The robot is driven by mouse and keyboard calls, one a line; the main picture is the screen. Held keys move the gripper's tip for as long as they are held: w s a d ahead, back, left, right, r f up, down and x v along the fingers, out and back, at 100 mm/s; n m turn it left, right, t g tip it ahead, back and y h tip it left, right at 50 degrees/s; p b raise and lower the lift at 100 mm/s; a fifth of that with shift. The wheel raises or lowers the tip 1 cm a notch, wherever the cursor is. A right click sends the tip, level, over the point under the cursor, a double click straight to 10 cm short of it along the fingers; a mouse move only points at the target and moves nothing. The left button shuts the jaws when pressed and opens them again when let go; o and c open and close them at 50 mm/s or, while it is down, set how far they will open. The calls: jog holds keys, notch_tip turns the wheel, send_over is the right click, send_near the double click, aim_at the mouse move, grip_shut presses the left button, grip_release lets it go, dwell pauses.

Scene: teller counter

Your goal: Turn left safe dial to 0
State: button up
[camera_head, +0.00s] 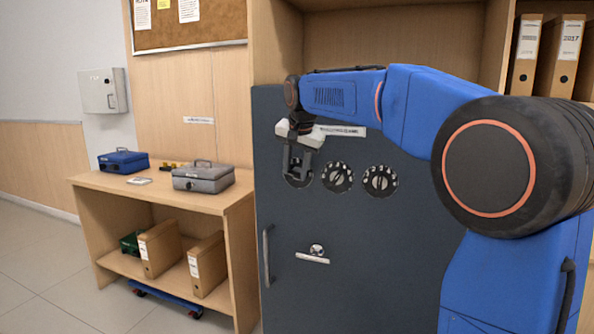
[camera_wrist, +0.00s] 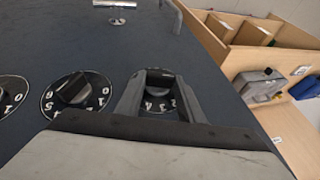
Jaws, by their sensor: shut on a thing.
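The dark grey safe door (camera_head: 350,220) carries three round black dials in a row. The left dial (camera_head: 298,183) is at my gripper (camera_head: 297,165), which reaches it from above with its jaws shut on the dial's knob. In the wrist view the left dial (camera_wrist: 157,103) sits between the fingers of my gripper (camera_wrist: 158,90), with digits 2, 3 and 4 showing at its near edge. The middle dial (camera_head: 337,177) and right dial (camera_head: 380,182) are free. Part of the left dial's scale is hidden by the fingers.
A safe handle (camera_head: 267,255) and a small lock with a lever (camera_head: 316,252) are lower on the door. A wooden table (camera_head: 200,200) at left holds a blue cash box (camera_head: 123,162) and a grey cash box (camera_head: 203,178). Binders (camera_head: 207,262) stand on its lower shelf.

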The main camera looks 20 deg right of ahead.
jog(key=shift+w+a+n+g+h, duration=0.1)
jog(key=shift+a+n+g+h, duration=0.05)
jog(key=shift+g+h, duration=0.35)
jog(key=shift+w+a+n+g+h, duration=0.15)
jog(key=shift+g+h, duration=0.15)
jog(key=shift+h, duration=0.3)
jog(key=o, duration=1.1)
jog(key=shift+c, duration=0.2)
jog(key=v, duration=1.7)
jog(key=shift+a+r, duration=0.15)
jog(key=shift+r, duration=0.1)
